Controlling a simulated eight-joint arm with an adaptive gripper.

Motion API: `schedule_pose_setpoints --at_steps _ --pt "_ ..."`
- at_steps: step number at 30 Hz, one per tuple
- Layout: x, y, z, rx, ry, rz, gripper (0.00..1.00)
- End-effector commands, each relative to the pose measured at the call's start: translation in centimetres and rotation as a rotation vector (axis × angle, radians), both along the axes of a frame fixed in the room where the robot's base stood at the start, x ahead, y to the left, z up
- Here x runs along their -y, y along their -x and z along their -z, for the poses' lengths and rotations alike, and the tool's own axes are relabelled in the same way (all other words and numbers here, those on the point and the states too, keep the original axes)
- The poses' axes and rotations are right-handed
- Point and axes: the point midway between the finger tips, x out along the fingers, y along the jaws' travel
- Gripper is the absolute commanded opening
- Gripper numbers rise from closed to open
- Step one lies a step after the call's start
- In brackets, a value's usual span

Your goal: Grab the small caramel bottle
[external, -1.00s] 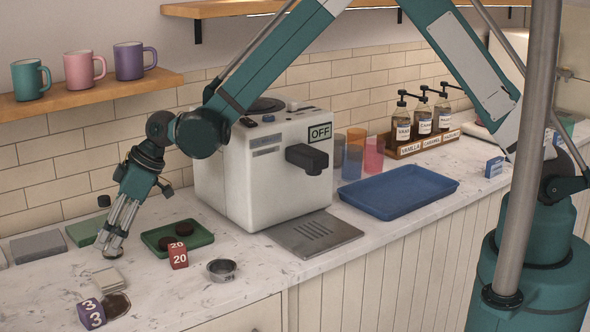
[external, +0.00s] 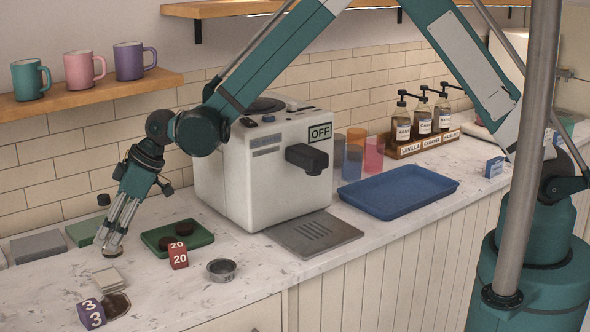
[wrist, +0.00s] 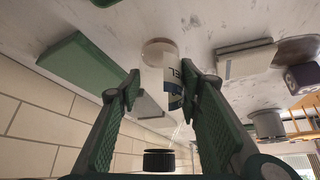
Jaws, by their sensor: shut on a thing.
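The small caramel bottle is clear, with a black cap (wrist: 159,161) and a blue-and-white label (wrist: 174,80) ending in "EL". In the wrist view it stands between the two green-padded fingers of my gripper (wrist: 160,88), which is shut on it. In the external view my gripper (external: 110,240) points down at the left end of the counter. There the fingers hide most of the bottle, and its black cap (external: 104,200) shows just left of them. I cannot tell whether its base touches the counter.
A green tray (external: 203,240) with dark round pieces, a red number cube (external: 178,256), a metal cup (external: 222,270) and a purple number cube (external: 91,314) lie nearby. The coffee machine (external: 225,185) stands to the right. Larger pump bottles (external: 422,120) stand farther right.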

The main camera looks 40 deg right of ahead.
Motion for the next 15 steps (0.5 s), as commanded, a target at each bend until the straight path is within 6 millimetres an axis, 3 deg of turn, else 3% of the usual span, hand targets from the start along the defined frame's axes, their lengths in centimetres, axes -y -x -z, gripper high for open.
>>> schedule_pose_setpoints --at_steps 8,15 --pt "0.0 0.0 -2.6 0.0 0.0 0.0 0.16" --pt "0.0 0.0 -6.0 0.0 0.0 0.0 0.16"
